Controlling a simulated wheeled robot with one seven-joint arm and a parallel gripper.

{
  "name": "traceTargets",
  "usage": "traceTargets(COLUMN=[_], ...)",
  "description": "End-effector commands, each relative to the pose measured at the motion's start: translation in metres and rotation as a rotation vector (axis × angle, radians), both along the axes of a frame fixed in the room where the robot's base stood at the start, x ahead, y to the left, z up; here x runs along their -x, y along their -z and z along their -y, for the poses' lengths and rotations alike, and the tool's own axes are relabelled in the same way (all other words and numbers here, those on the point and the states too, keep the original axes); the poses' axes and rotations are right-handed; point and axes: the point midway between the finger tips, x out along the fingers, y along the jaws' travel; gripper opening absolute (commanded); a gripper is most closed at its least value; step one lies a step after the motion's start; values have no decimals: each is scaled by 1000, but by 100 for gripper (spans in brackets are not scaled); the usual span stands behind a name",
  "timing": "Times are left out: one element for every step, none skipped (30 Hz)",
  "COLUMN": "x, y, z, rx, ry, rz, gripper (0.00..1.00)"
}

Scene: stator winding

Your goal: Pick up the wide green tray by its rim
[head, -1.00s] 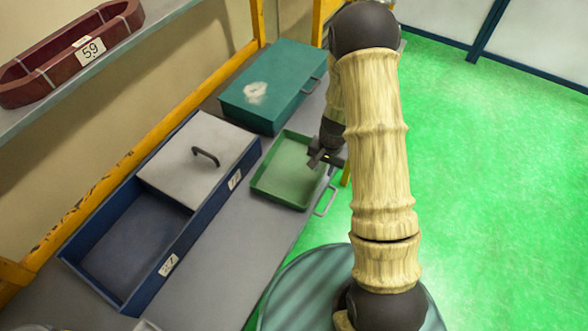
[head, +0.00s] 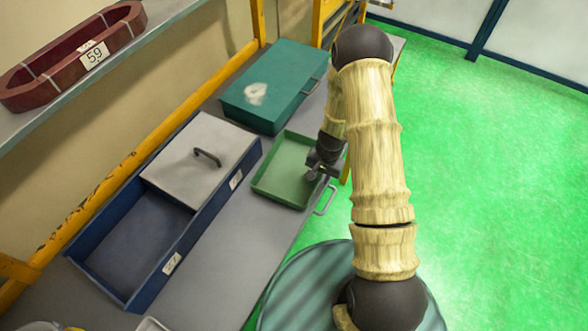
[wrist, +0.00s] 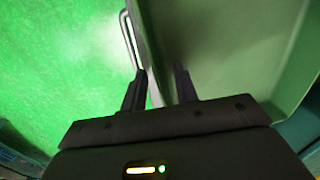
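The wide green tray (head: 283,178) lies on the grey bench at its front edge, in the middle of the head view. In the wrist view the tray (wrist: 225,45) fills the upper right. My gripper (head: 316,172) is at the tray's right rim in the head view. In the wrist view the two fingers of my gripper (wrist: 160,88) are apart, with the tray's near rim running up between or just beyond them. Whether either finger touches the rim cannot be told. The fingertips are partly dark and hard to make out.
A teal box (head: 272,88) stands behind the tray. A long blue box (head: 150,262) with a grey handled lid (head: 195,160) is to the left. A red ring marked 59 (head: 70,58) lies on the upper shelf.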

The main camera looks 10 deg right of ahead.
Motion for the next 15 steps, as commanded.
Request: traceTargets(x=[0,0,0,0,0,0,0,0,0,0,0,0,0,0,0], y=[0,0,0,0,0,0,0,0,0,0,0,0,0,0,0], z=[0,0,0,0,0,0,0,0,0,0,0,0,0,0,0], rx=[0,0,0,0,0,0,0,0,0,0,0,0,0,0,0], ry=[0,0,0,0,0,0,0,0,0,0,0,0,0,0,0], rz=[0,0,0,0,0,0,0,0,0,0,0,0,0,0,0], gripper=[30,30,30,30,30,30,30,30,30,30,30,22,16,10,2])
